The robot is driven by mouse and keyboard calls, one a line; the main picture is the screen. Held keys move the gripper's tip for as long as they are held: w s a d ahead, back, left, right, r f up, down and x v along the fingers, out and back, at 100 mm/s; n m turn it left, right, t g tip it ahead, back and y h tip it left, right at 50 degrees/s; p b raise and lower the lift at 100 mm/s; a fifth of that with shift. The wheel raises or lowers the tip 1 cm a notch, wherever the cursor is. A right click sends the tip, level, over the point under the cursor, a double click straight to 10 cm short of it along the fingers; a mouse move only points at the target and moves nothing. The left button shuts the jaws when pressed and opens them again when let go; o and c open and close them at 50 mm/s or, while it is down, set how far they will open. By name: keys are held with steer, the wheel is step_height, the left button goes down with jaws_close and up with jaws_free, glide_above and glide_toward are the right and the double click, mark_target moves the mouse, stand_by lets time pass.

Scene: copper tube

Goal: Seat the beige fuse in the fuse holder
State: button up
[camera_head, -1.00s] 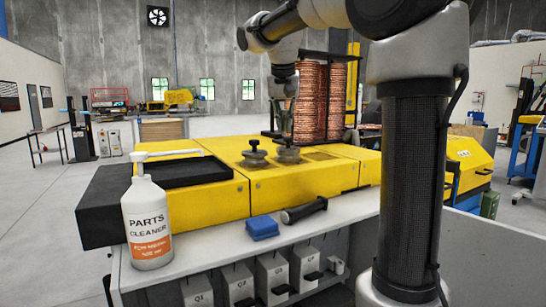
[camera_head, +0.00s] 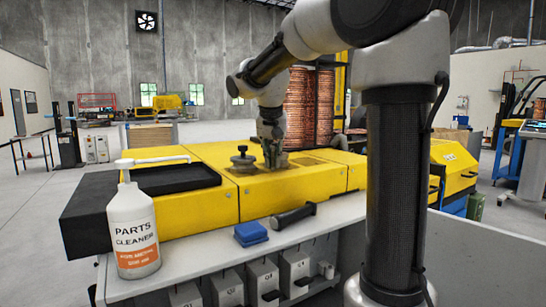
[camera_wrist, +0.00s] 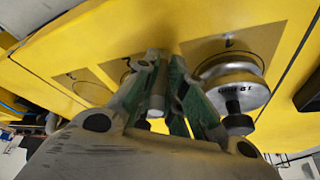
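My gripper (camera_head: 271,158) points down over the yellow unit (camera_head: 205,205), at the spot of one of its two knobbed round pieces, which it largely hides. In the wrist view its green-lined fingers (camera_wrist: 162,78) stand on either side of a pale grey-beige cylinder (camera_wrist: 157,100). I cannot tell whether they press on it, nor whether it is the fuse. The other knobbed metal disc (camera_wrist: 232,85), with black knob, stands beside my gripper; it also shows in the head view (camera_head: 243,160). I cannot make out a fuse holder for certain.
A parts cleaner bottle (camera_head: 132,232) stands at the front left of the bench (camera_head: 190,262). A black tray (camera_head: 175,179), a blue block (camera_head: 250,233) and a dark-handled tool (camera_head: 293,216) are nearby. A copper coil stack (camera_head: 309,108) rises behind.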

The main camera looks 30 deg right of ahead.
steer(key=o, duration=0.4)
steer(key=shift+r, duration=0.1)
